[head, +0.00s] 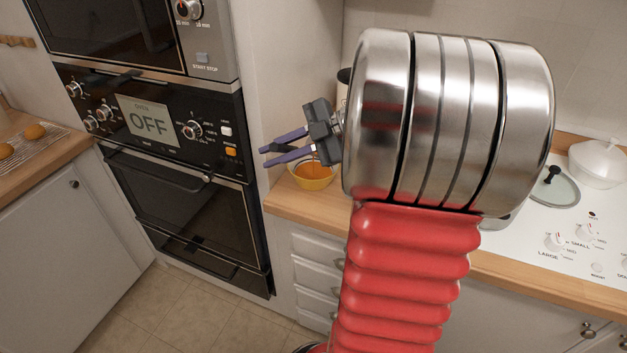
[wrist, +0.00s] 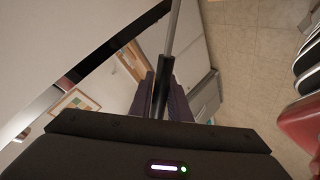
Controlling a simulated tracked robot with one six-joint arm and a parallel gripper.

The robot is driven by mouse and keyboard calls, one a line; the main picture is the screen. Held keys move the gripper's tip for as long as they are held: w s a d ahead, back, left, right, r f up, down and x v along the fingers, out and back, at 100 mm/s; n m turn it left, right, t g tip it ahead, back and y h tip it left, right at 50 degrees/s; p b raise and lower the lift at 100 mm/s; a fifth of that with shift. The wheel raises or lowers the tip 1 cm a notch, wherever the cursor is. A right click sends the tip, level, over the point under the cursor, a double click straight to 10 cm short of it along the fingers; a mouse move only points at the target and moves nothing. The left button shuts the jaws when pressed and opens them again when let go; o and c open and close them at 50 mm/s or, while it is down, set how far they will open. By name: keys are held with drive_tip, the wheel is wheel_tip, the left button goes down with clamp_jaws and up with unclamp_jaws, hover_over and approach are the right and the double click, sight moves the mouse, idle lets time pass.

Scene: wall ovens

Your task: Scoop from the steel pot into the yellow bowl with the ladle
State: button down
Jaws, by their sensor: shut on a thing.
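My gripper (head: 266,156) reaches left from my arm in the head view, above the counter beside the ovens. In the wrist view its fingers (wrist: 165,98) are shut on the ladle (wrist: 174,35), whose black grip and thin steel shaft show; its scoop end is out of view. The yellow bowl (head: 318,183) stands on the wooden counter just below and behind my gripper, with orange contents in it. A thin reddish-brown streak shows just above the bowl; I cannot tell what it is. The steel pot is not clearly seen; my arm covers much of the counter and hob.
A wall oven (head: 180,200) with an OFF display is left of the bowl. The white hob (head: 540,235) is at right, with a glass lid (head: 560,192) and a white lidded pot (head: 597,165). A rack with buns (head: 34,131) lies on the far-left counter.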

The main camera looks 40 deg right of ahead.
drive_tip(key=shift+s+a+f+n+h, duration=0.15)
drive_tip(key=shift+a+f+n+h, duration=0.3)
drive_tip(key=shift+f, duration=0.5)
drive_tip(key=shift+s+a+f+n+h, duration=0.1)
drive_tip(key=shift+a+f+n+h, duration=0.15)
drive_tip(key=shift+a+f+h, duration=0.5)
idle(1.4)
